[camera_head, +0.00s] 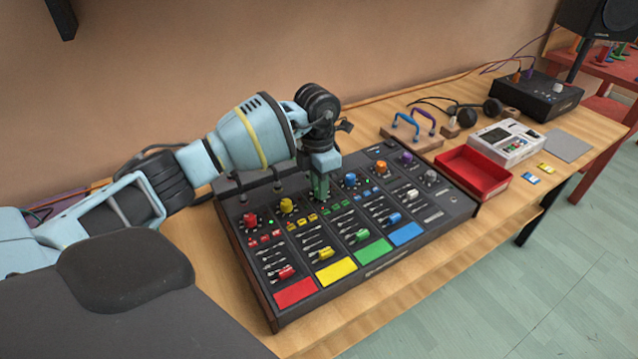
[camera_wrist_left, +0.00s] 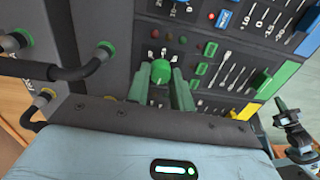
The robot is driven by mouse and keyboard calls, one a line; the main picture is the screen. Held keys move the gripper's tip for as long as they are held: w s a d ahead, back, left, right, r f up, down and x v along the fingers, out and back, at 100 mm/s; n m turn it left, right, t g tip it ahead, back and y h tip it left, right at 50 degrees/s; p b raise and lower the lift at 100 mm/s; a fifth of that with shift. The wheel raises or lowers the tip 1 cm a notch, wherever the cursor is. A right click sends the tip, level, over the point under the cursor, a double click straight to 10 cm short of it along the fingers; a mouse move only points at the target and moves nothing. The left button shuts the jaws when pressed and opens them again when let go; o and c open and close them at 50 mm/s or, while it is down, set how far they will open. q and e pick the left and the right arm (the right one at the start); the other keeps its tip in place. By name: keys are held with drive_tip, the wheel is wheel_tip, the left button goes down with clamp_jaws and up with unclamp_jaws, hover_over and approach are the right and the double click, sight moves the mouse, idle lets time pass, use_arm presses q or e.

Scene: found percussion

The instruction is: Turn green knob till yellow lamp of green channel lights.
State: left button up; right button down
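The green knob (camera_wrist_left: 160,72) is on the black mixer (camera_head: 262,296), at the top of the green channel. My left gripper (camera_head: 320,187) points down onto it in the head view and hides most of it there. In the left wrist view, my left gripper's two green fingers (camera_wrist_left: 161,88) stand on either side of the knob and look closed against it. The green channel has a green pad (camera_head: 374,251) at its front end. Lamps near the knob are tiny or partly hidden; I cannot make out a lit yellow one.
Red (camera_head: 250,219), yellow (camera_head: 287,205) and blue (camera_head: 350,179) knobs stand close by on the mixer. Cable plugs (camera_wrist_left: 102,52) line its back edge. A red tray (camera_head: 473,174) and a white device (camera_head: 507,142) lie to the right on the wooden table.

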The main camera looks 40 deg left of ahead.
use_arm(q)
clamp_jaws()
drive_tip(key=shift+m, duration=0.3)
drive_tip(key=m, duration=0.5)
drive_tip(key=shift+m, duration=0.3)
drive_tip(key=m+b, duration=0.1)
drive_tip(key=m, duration=0.4)
drive_tip(key=shift+w, duration=0.1)
drive_tip(key=shift+m, duration=0.4)
drive_tip(key=o, duration=0.8)
unclamp_jaws()
